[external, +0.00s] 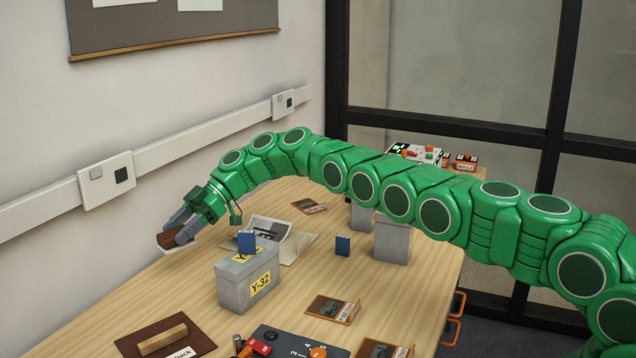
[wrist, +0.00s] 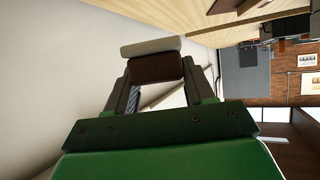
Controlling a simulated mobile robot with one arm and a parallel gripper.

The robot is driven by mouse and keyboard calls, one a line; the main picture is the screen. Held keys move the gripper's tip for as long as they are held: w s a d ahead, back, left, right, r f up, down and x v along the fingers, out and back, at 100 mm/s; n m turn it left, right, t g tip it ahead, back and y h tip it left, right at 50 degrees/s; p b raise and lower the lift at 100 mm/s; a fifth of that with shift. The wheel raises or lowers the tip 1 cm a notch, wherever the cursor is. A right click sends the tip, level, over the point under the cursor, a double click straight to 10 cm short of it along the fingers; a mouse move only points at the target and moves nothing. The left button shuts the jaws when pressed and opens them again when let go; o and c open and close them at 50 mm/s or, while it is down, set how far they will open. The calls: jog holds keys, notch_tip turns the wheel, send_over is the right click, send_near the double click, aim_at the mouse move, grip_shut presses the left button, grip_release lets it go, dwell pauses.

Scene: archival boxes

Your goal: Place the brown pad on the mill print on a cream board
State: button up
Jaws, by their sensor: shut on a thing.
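My gripper (external: 178,233) is at the left end of the arm, above the table's left side near the wall. It is shut on the brown pad (external: 168,240), a dark brown block with a pale strip along its lower side. In the wrist view the brown pad (wrist: 155,68) sits between the fingers, with a cream bar (wrist: 152,46) against it. A cream board (external: 299,248) with a curled grey and white print (external: 270,228) lies right of the gripper, partly behind a grey box. I cannot make out the print's picture. The pad is apart from it.
The grey box (external: 232,285), labelled Y-32, stands in front of the board with a blue block (external: 247,241) at its top. Another blue block (external: 343,246), grey boxes (external: 392,240) and small brown cards (external: 332,309) stand to the right. A brown board (external: 190,338) with a wooden bar lies front left.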

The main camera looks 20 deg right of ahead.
jog(key=shift+d+r, duration=0.1)
jog(key=shift+r, duration=0.3)
jog(key=w+d+r+m+t+y, duration=0.15)
jog(key=w+d, duration=0.25)
jog(key=d, duration=0.7)
jog(key=w+d+r+m+t+h, duration=0.1)
jog(key=w+d+m+t, duration=0.25)
jog(key=d, duration=0.65)
jog(key=s+d+r, duration=0.1)
jog(key=s+d, duration=0.2)
jog(key=s, duration=0.4)
jog(key=s+d+r, duration=0.1)
jog(key=s+d, duration=0.3)
jog(key=s, duration=0.2)
jog(key=shift+w+a+f, duration=1)
jog(key=shift+w+f, duration=0.75)
jog(key=shift+w, duration=0.35)
jog(key=shift+w+a+f, duration=1)
jog(key=shift+w+f, duration=0.75)
jog(key=shift+w, duration=0.4)
jog(key=shift+w+a+f, duration=1)
jog(key=shift+w+f, duration=0.75)
jog(key=shift+w, duration=0.35)
jog(key=shift+f, duration=1.5)
